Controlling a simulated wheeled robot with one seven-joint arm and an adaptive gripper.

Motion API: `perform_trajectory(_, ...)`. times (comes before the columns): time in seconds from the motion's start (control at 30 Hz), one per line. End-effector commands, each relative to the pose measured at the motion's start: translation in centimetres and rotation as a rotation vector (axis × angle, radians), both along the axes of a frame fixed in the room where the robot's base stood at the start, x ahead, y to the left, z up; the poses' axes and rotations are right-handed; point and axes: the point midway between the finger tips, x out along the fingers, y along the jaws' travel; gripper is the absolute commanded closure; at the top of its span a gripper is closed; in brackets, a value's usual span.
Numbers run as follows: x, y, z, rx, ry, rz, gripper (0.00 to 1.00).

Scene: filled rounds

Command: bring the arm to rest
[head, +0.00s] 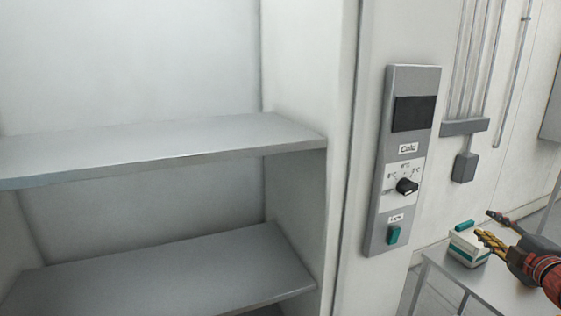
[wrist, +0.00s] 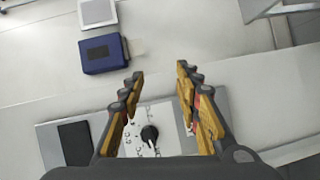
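My gripper (head: 488,226) is at the lower right of the head view, its two fingers spread apart. It appears in front of a white and teal box (head: 468,250), and I cannot tell how far apart they are. In the wrist view my gripper (wrist: 160,72) is open, with nothing between its fingers. Below and behind the fingers in that view is a grey control panel (wrist: 215,105) with a black dial (wrist: 150,134). The panel (head: 405,80) also shows in the head view, with a dark screen, the dial (head: 407,187) and a teal switch (head: 394,235).
An open cabinet with bare grey shelves (head: 160,145) fills the left of the head view. A light table (head: 500,285) stands under the teal-lidded box. Conduits and a grey wall box (head: 464,167) are behind. A dark blue item (wrist: 103,53) lies beyond the fingers in the wrist view.

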Motion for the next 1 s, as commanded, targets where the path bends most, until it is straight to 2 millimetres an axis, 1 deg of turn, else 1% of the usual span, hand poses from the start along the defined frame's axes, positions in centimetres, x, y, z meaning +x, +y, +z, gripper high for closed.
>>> perform_trajectory(0.03,-1.0,-2.0,-0.7,0.063,0.015,-0.105,0.67)
perform_trajectory(0.1,-2.7,-4.4,-1.8,0.164,0.034,-0.257,0.67)
perform_trajectory(0.17,-4.4,-5.6,-2.8,0.254,0.048,-0.377,0.67)
perform_trajectory(0.2,-5.5,-6.1,-3.5,0.316,0.059,-0.455,0.67)
perform_trajectory(0.27,-7.3,-6.1,-4.6,0.411,0.075,-0.561,0.67)
perform_trajectory(0.37,-10.3,-4.7,-6.6,0.575,0.107,-0.724,0.67)
perform_trajectory(0.4,-11.6,-3.5,-7.4,0.641,0.125,-0.783,0.67)
perform_trajectory(0.47,-13.4,-1.4,-8.7,0.744,0.155,-0.866,0.67)
perform_trajectory(0.57,-16.5,3.8,-10.8,0.914,0.225,-0.980,0.67)
perform_trajectory(0.6,-17.7,6.3,-11.6,0.979,0.261,-1.016,0.67)
perform_trajectory(0.67,-19.3,10.0,-12.5,1.065,0.316,-1.057,0.67)
perform_trajectory(0.7,-20.4,12.5,-13.0,1.117,0.355,-1.077,0.67)
perform_trajectory(0.73,-21.2,14.4,-13.4,1.151,0.388,-1.087,0.67)
perform_trajectory(0.77,-21.9,16.3,-13.6,1.186,0.419,-1.093,0.67)
perform_trajectory(0.8,-22.9,18.9,-13.8,1.225,0.465,-1.095,0.67)
perform_trajectory(0.87,-24.4,22.9,-13.9,1.275,0.534,-1.081,0.67)
perform_trajectory(0.9,-25.3,25.3,-13.8,1.298,0.576,-1.060,0.67)
perform_trajectory(0.97,-26.2,28.5,-13.4,1.320,0.627,-1.009,0.67)
perform_trajectory(1.0,-26.4,30.1,-12.8,1.327,0.643,-0.964,0.67)
